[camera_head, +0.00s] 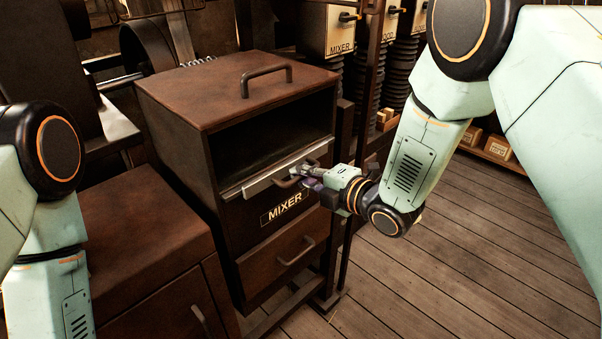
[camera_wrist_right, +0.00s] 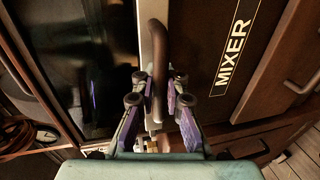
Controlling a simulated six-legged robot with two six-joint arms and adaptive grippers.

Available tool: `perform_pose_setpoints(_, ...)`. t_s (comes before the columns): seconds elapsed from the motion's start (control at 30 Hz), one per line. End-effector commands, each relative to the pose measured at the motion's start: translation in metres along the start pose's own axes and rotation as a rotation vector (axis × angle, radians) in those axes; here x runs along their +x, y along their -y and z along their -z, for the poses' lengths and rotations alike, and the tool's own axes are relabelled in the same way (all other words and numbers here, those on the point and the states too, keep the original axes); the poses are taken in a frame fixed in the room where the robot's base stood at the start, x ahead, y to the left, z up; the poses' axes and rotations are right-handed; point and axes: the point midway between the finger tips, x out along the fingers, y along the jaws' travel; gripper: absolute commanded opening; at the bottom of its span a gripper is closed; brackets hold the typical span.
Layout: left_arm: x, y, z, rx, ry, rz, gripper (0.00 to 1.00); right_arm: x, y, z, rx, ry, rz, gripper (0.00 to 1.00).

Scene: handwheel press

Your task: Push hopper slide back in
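The hopper slide (camera_head: 262,181) is a pale metal strip with a curved brown handle, set across the front of the dark mixer cabinet (camera_head: 180,125), below its open compartment. The strip's front edge stands a little proud of the cabinet face. My right gripper (camera_head: 309,176) is at the right end of the slide, by the handle. In the right wrist view the slide's handle (camera_wrist_right: 157,60) runs between the two purple-padded fingers (camera_wrist_right: 158,112), which are apart with gaps on both sides. Contact with the handle cannot be told. My left gripper is out of view; only my left arm shows.
A MIXER label (camera_head: 284,207) and a lower drawer with a handle (camera_head: 296,252) are below the slide. A brown cabinet (camera_head: 150,245) stands at the left. Levers and bellows (camera_head: 365,75) stand behind at the right. The wooden floor (camera_head: 440,275) is clear at the right.

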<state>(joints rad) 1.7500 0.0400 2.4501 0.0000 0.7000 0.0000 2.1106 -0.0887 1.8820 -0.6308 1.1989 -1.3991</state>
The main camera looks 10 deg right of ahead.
Motion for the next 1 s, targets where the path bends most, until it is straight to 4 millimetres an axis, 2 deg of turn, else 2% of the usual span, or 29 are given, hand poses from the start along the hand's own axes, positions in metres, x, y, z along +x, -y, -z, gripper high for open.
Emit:
perform_pose_setpoints(0.03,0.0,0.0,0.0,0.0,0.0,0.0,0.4,0.001,-0.004,-0.001,-0.003,0.0,-0.009,0.1)
perform_pose_setpoints(0.33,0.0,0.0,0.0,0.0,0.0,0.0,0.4,0.002,-0.002,0.0,-0.002,0.0,-0.004,0.34)
perform_pose_setpoints(0.77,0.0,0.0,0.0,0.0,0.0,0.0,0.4,-0.002,-0.001,-0.001,0.0,0.001,-0.001,0.34)
perform_pose_setpoints(0.87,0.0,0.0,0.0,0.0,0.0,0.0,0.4,-0.014,-0.001,-0.002,0.002,0.003,-0.001,0.34)
perform_pose_setpoints(1.0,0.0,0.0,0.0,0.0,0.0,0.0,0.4,-0.042,-0.002,-0.002,0.006,0.005,-0.003,0.34)
